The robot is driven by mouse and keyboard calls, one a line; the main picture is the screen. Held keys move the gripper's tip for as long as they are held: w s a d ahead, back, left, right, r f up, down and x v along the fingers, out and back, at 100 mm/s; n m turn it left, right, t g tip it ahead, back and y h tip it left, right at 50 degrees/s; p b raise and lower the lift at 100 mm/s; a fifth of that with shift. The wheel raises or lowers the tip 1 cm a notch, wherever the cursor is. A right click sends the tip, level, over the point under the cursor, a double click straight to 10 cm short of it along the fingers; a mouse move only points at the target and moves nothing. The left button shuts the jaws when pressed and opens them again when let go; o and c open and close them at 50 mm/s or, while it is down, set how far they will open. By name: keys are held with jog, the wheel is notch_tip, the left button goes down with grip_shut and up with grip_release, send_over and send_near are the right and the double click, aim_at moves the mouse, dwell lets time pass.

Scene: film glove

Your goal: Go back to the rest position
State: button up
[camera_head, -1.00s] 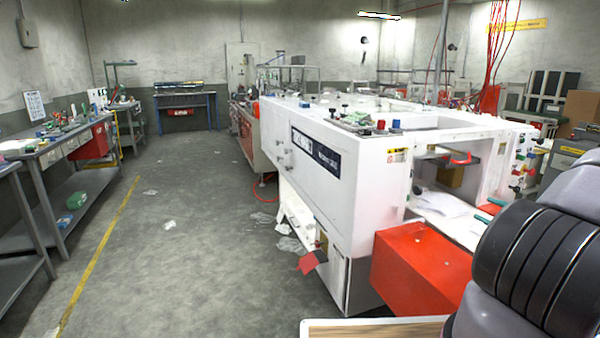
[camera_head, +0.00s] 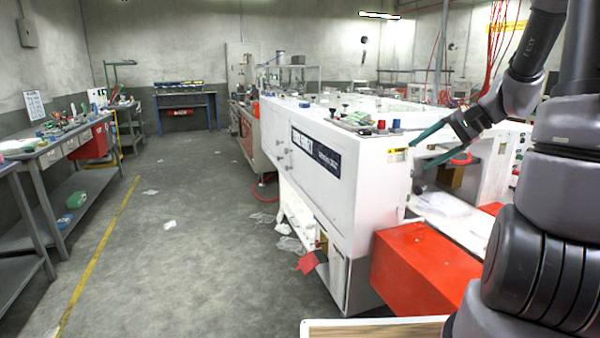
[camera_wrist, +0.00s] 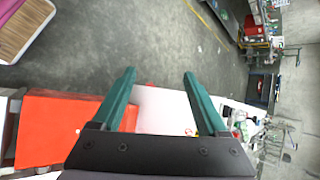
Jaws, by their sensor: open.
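My gripper (camera_head: 428,149) is at the right in the head view, in front of the white machine, with its two green fingers spread apart and pointing left. In the wrist view my gripper (camera_wrist: 160,85) shows both green fingers apart with nothing between them. My dark grey arm fills the right edge of the head view, bent with the forearm coming down to the gripper. Whether the gripper touches the machine is not clear, but the fingers look free.
A white machine (camera_head: 350,190) with a red box (camera_head: 420,265) stands close at the right. A wooden-topped surface (camera_head: 375,331) is at the bottom edge. Workbenches (camera_head: 50,155) line the left wall. The grey floor (camera_head: 190,260) between is open, with scattered scraps.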

jog(key=s+a+r+n+t+h, duration=0.1)
jog(key=s+a+r+n+h, duration=0.2)
jog(key=s+r, duration=0.3)
jog(key=s+a+r+n+t+h, duration=0.2)
jog(key=s+r, duration=0.4)
jog(key=s, duration=0.6)
jog(key=shift+a+r+n+h, duration=0.25)
jog(key=shift+a+n+h, duration=0.35)
jog(key=shift+a+h, duration=0.4)
